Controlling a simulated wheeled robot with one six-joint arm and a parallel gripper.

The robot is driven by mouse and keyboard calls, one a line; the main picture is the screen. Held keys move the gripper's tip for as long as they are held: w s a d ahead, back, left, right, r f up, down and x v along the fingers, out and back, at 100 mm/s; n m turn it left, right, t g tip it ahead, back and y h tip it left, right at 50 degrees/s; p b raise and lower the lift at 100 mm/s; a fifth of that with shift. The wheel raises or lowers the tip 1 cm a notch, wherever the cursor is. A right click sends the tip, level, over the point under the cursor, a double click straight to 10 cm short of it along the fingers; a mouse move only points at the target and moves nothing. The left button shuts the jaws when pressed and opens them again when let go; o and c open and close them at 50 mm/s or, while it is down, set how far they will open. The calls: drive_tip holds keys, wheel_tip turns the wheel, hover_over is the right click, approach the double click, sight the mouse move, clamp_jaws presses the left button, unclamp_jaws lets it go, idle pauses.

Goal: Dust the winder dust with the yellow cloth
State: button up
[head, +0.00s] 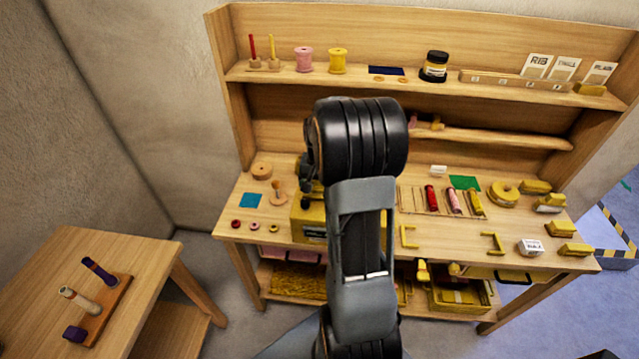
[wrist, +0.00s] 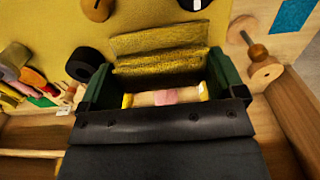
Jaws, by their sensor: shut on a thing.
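My gripper (wrist: 160,82) shows in the wrist view, with a dark green finger at each side. It is shut on the yellow cloth (wrist: 160,42), whose ribbed, folded face shows between and beyond the fingers. A small pink and yellow piece (wrist: 166,97) also lies between the fingers; I cannot tell what it is. A yellow box-like body, apparently the winder (head: 308,222), stands on the bench, partly hidden by my arm. Its yellow surface (wrist: 225,30) fills the top of the wrist view. I cannot make out the dust. In the head view my arm hides the gripper and cloth.
The bench (head: 236,222) carries a wooden peg (head: 278,192), a blue square (head: 250,200), colored bobbins (head: 432,198) and yellow blocks (head: 536,187). A side table (head: 150,262) stands at the left.

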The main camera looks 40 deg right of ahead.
drive_tip(key=shift+f+b, duration=0.35)
drive_tip(key=shift+f, duration=0.2)
idle(1.3)
drive_tip(key=shift+w+a, duration=0.6)
drive_tip(key=shift+a, duration=0.05)
drive_tip(key=shift+s, duration=0.1)
drive_tip(key=shift+s+d, duration=1.15)
drive_tip(key=shift+d, duration=0.2)
drive_tip(key=shift+w+a, duration=0.1)
drive_tip(key=shift+a, duration=0.05)
